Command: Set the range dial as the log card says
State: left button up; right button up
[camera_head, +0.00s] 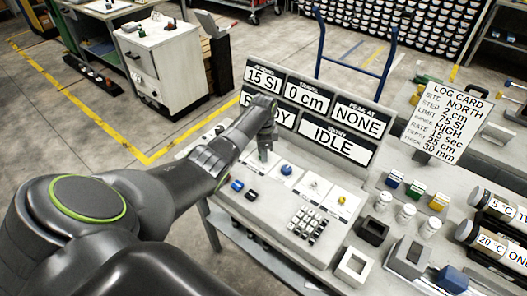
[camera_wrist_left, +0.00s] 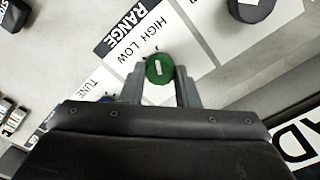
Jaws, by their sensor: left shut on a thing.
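The log card (camera_head: 440,115) stands tilted at the right and reads RANGE HIGH, with other lines such as SITE NORTH and LIMIT 75 SI. The range dial, a green knob with a white line (camera_wrist_left: 160,68), sits by a RANGE label (camera_wrist_left: 122,32) with HIGH and LOW printed beside it. Its white line runs nearly up and down in the left wrist view; I cannot tell which word it marks. My left gripper (camera_head: 264,154) reaches down to the console (camera_head: 270,213); in the left wrist view its fingers (camera_wrist_left: 160,82) are shut on the dial. My right gripper is not in view.
The display board (camera_head: 309,112) behind the console shows 15 SI, 0 cm, NONE and IDLE; my arm partly hides one field. A blue knob (camera_head: 286,170) and a keypad (camera_head: 308,222) are close by. Jars and blocks crowd the right.

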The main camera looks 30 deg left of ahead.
pick_arm(q)
jog(key=o, duration=1)
notch_tip(320, 180, up, 18)
jog(key=shift+f, duration=0.2)
jog(key=shift+f, duration=0.1)
